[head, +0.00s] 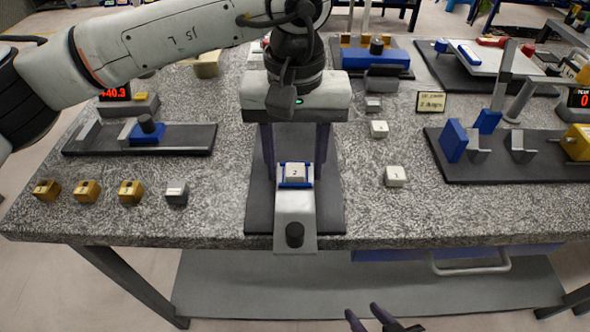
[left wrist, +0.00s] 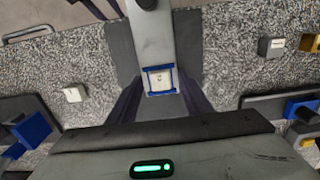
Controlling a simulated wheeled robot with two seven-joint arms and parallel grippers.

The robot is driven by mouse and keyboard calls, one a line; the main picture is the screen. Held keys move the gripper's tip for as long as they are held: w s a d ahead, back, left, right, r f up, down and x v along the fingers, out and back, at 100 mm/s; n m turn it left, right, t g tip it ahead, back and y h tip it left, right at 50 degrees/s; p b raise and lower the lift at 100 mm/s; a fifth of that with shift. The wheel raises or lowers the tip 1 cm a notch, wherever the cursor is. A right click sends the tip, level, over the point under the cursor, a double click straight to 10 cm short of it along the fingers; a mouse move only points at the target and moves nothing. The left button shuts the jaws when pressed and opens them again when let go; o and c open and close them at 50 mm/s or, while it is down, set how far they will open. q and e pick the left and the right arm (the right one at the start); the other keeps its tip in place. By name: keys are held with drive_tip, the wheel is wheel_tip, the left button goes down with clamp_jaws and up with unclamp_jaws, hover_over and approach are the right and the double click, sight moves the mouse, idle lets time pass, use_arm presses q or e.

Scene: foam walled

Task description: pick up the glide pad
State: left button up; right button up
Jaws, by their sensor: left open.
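No readable label in view says glide pad. A small white block marked 2 (head: 295,173) sits in a blue holder (head: 296,185) on a grey metal plate (head: 296,212); the block also shows in the left wrist view (left wrist: 160,80). My left gripper (head: 295,160) points down over this block, its two purple fingers apart on either side of it. In the left wrist view the open fingers (left wrist: 160,98) hold nothing, and the block lies between and beyond them. My right gripper (head: 369,317) shows only its spread fingertips at the bottom edge, empty, in front of the table.
Loose white blocks (head: 395,176) lie right of the plate. A grey labelled block (head: 176,194) and brass blocks (head: 87,191) lie to the left. A black knob (head: 294,235) stands on the plate's front end. Fixtures (head: 470,150) stand right. Speckled front table is partly clear.

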use_arm(q)
drive_tip(key=c, duration=1.1)
